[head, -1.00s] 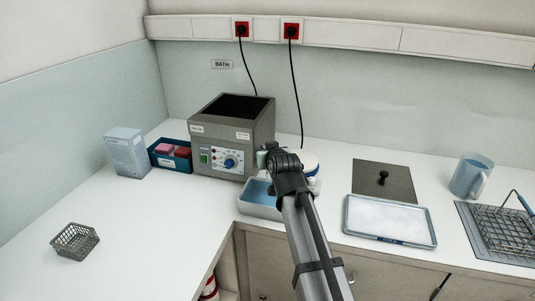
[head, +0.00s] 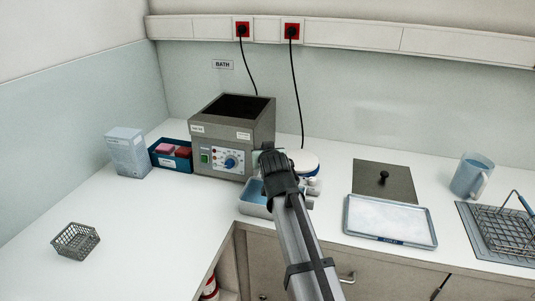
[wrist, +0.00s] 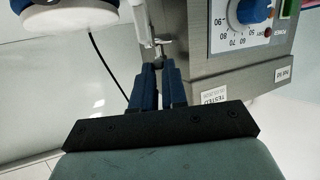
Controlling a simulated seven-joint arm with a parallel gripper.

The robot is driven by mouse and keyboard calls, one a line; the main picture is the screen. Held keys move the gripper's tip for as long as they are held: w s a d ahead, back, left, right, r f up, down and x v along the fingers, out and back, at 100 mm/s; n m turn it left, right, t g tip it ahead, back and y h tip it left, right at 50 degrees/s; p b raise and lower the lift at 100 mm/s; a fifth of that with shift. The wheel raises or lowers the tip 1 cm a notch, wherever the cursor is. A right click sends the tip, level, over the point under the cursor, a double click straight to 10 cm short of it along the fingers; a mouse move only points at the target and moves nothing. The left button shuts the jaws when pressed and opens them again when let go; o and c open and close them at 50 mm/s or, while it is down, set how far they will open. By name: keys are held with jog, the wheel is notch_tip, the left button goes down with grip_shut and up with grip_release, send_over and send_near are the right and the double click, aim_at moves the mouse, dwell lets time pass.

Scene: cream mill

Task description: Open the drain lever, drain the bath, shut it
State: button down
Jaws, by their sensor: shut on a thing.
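The grey bath (head: 208,128) stands at the back left with its top open. I cannot see the liquid level in its dark inside. My gripper is at the bath's right side, mostly hidden behind my arm in the head view. In the wrist view my gripper's blue fingers (wrist: 161,75) are close together on the small metal drain lever (wrist: 160,47), beside the bath's wall. Its tip between the fingers is partly hidden. A blue tray (head: 250,208) sits on the counter below the gripper, partly behind my arm.
A white round device (head: 305,160) stands just right of the gripper. A blue box (head: 170,161) and a carton (head: 126,152) are left of the bath. A wire basket (head: 75,241), a grey lid (head: 385,178), a white-filled tray (head: 390,219) and a jug (head: 473,176) stand apart.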

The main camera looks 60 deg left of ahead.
jog(key=shift+s+a+f+m+t+h, duration=0.15)
jog(key=shift+s+m+t+h, duration=0.2)
jog(key=shift+m+t, duration=0.2)
jog(key=shift+s+a+r+m+t+h, duration=0.1)
jog(key=shift+s+a+m+t+h, duration=0.15)
jog(key=shift+m+t, duration=0.35)
jog(key=shift+s+a+f+m+t+h, duration=0.1)
jog(key=shift+s+m+t+h, duration=0.25)
jog(key=shift+m+t, duration=0.2)
jog(key=c, duration=1.2)
grip_release()
jog(key=shift+o, duration=0.2)
jog(key=shift+a+r, duration=0.15)
jog(key=shift+r, duration=0.05)
jog(key=shift+w, duration=0.1)
